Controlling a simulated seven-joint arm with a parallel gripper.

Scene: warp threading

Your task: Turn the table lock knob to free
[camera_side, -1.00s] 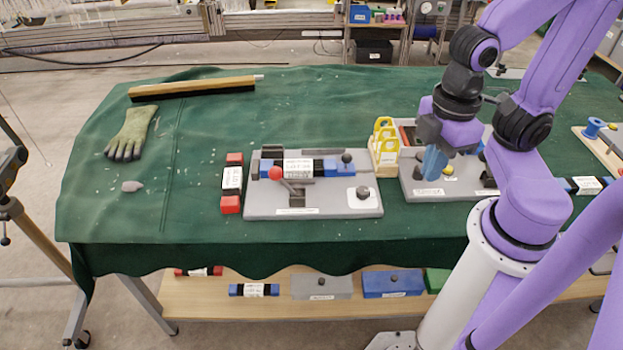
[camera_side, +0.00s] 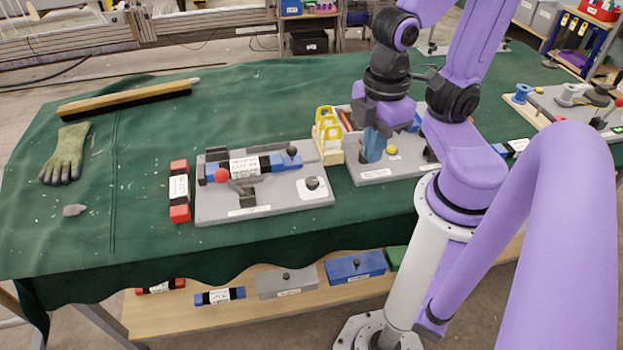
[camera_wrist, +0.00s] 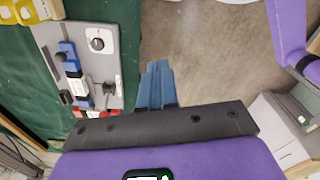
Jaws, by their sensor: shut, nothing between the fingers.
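A dark round knob (camera_side: 312,183) sits on a white square plate at the right end of a grey fixture board (camera_side: 285,203). It is the likeliest lock knob, but its labels are too small to read. The knob also shows in the wrist view (camera_wrist: 97,43), left of my fingers. My gripper (camera_side: 373,146) has blue fingers pointing down, shut and empty. In the side view they appear over the second grey board (camera_side: 385,175), right of the knob and apart from it. In the wrist view the fingertips (camera_wrist: 157,66) show against the floor, beyond the table edge.
The fixture carries a red ball-ended lever (camera_side: 221,175) and a blue-and-black block with a white label. A rack with yellow handles (camera_side: 327,125) stands between the boards. A red-ended block (camera_side: 179,190), glove (camera_side: 66,154) and brush (camera_side: 125,98) lie left on green cloth.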

